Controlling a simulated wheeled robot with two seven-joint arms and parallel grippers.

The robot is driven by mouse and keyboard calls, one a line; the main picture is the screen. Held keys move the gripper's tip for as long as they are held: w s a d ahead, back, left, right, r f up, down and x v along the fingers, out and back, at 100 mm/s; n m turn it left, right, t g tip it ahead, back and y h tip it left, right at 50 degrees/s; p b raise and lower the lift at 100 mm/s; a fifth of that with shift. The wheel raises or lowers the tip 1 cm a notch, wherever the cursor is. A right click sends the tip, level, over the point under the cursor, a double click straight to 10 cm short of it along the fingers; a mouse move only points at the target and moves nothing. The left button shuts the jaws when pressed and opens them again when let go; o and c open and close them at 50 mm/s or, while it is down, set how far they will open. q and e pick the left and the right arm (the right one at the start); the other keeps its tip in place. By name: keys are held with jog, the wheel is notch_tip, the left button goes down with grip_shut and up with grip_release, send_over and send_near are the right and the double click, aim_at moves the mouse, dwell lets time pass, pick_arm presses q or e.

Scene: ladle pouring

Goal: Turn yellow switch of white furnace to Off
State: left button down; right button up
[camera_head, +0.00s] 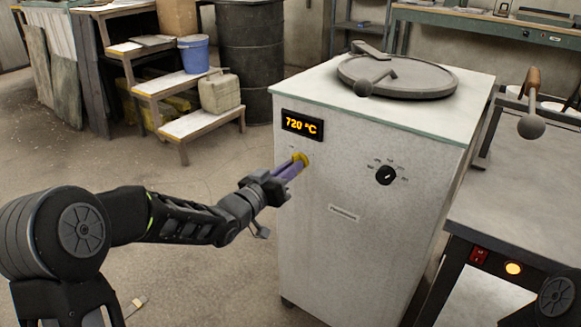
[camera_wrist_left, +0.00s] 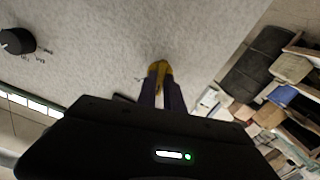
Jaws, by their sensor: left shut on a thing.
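The white furnace (camera_head: 340,240) stands in the middle of the head view, with a lit display (camera_head: 302,125) reading 720 °C. Its yellow switch (camera_head: 301,158) is on the front face below the display. My left gripper (camera_head: 291,170) reaches in from the left and is shut on the yellow switch, its purple fingers at the knob. In the left wrist view the yellow switch (camera_wrist_left: 160,68) shows between the fingertips, against the furnace face. The fingers partly hide the switch, and I cannot read its position. My right gripper is not in view.
A black dial (camera_head: 386,175) sits on the furnace front, right of the switch. A round lid (camera_head: 398,77) lies on the furnace top. A grey table (camera_head: 530,190) with a ladle (camera_head: 531,115) stands at the right. The floor at the left is mostly free.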

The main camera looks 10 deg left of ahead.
pick_arm(q)
jog(key=shift+n+p, duration=1)
jog(key=shift+n, duration=2)
jog(key=c, duration=1.5)
grip_release()
jog(key=shift+o, duration=0.2)
jog(key=p+v, duration=0.1)
jog(key=v, duration=0.7)
